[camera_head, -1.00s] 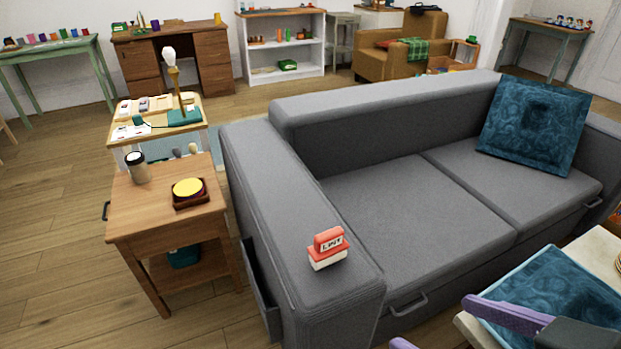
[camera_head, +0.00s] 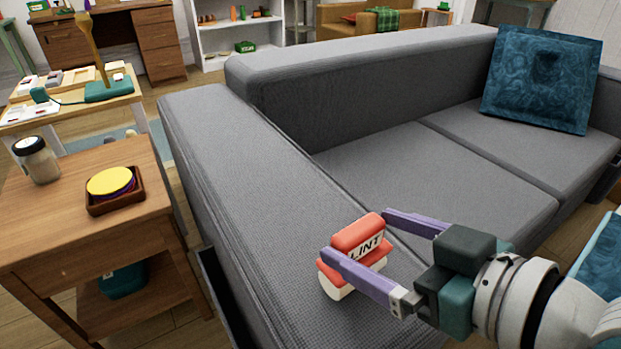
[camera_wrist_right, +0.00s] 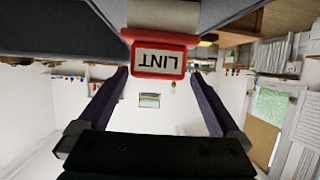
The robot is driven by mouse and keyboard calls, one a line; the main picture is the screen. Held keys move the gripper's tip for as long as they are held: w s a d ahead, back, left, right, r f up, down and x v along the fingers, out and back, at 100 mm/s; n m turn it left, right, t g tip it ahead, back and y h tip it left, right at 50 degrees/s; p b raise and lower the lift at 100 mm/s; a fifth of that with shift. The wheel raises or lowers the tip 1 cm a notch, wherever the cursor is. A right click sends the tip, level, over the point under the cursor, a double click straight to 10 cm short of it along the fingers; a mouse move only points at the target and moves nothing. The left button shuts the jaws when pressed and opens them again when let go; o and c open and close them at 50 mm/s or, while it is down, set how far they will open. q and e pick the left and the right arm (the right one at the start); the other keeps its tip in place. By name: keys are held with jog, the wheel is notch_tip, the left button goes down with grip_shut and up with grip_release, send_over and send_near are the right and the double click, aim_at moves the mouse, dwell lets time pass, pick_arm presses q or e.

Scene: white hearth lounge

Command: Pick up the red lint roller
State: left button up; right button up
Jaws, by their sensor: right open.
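The red lint roller (camera_head: 357,236), a red and white block with a "LINT" label, rests on the grey sofa's near armrest. My right gripper (camera_head: 356,232) is open, its purple fingers on either side of the roller in the head view. One finger passes in front of the roller's lower part. In the right wrist view the roller (camera_wrist_right: 160,60) appears upside down at the top, beyond and between the open fingertips (camera_wrist_right: 163,82). I cannot tell whether a finger touches it. My left gripper is not in view.
The grey sofa (camera_head: 400,180) fills the middle, with a teal cushion (camera_head: 541,80) at its far end. A wooden side table (camera_head: 75,215) on the left holds a jar (camera_head: 37,160) and a tray (camera_head: 115,204) with yellow discs. The armrest behind the roller is clear.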

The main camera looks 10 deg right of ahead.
aim_at(351, 224)
jog(key=b+x, duration=0.2)
jog(key=x, duration=0.2)
jog(key=shift+w+f, duration=0.1)
jog(key=shift+w, duration=0.35)
jog(key=shift+w+a+f, duration=0.1)
jog(key=shift+w+a, duration=0.1)
jog(key=shift+w, duration=0.25)
jog(key=c, duration=1.2)
jog(key=shift+o, duration=0.2)
